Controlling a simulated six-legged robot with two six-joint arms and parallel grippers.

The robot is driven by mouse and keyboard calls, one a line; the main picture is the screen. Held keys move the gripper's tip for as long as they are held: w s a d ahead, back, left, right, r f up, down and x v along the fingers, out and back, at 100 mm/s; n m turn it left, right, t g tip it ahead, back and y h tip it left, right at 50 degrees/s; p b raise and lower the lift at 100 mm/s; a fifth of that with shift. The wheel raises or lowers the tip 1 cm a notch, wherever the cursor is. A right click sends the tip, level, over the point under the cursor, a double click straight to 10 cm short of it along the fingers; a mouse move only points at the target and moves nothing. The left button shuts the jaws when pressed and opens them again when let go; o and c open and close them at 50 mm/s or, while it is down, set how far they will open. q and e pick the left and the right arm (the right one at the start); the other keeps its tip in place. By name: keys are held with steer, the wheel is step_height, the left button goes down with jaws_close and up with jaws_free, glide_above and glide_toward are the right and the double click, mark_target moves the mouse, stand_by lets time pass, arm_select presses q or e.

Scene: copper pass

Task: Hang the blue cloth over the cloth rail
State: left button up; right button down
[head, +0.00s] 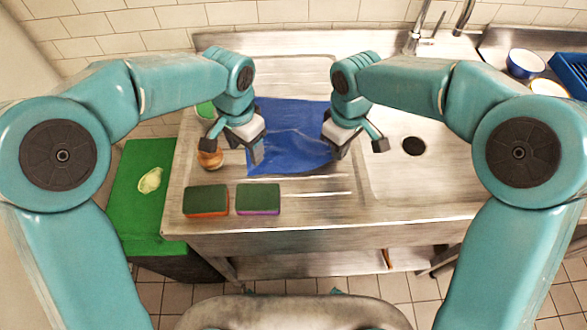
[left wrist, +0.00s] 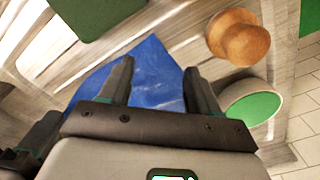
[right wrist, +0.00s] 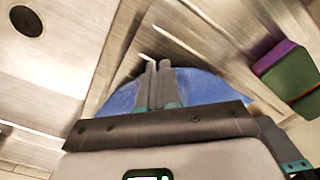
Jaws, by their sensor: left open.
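The blue cloth (head: 290,132) lies on the steel drainboard, between my two grippers, with folds across it. My left gripper (head: 254,158) is open at the cloth's left edge. In the left wrist view its fingers (left wrist: 158,75) stand apart, with blue cloth (left wrist: 155,72) showing between them. My right gripper (head: 334,152) is at the cloth's right edge. In the right wrist view its fingers (right wrist: 157,68) are together, with the cloth (right wrist: 205,88) bunched around them, so it appears shut on the cloth. I cannot make out the cloth rail.
Two sponges (head: 206,200) (head: 258,199) lie near the drainboard's front edge. A wooden knob-shaped object (head: 210,158) and a green bowl (head: 205,110) are left of my left gripper. A green board (head: 140,215) is further left. The sink basin with its drain (head: 414,146) is empty, at right.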

mark_target(254, 169)
arm_select(q)
steer(key=r, duration=0.3)
steer(key=d+r, duration=0.1)
steer(key=r, duration=0.1)
steer(key=shift+s, duration=0.3)
steer(key=shift+c, duration=0.6)
step_height(254, 169, down, 10)
steer(key=shift+r, duration=0.1)
steer(key=shift+f, duration=0.2)
jaws_close()
step_height(254, 169, up, 5)
steer(key=shift+s+f, duration=0.1)
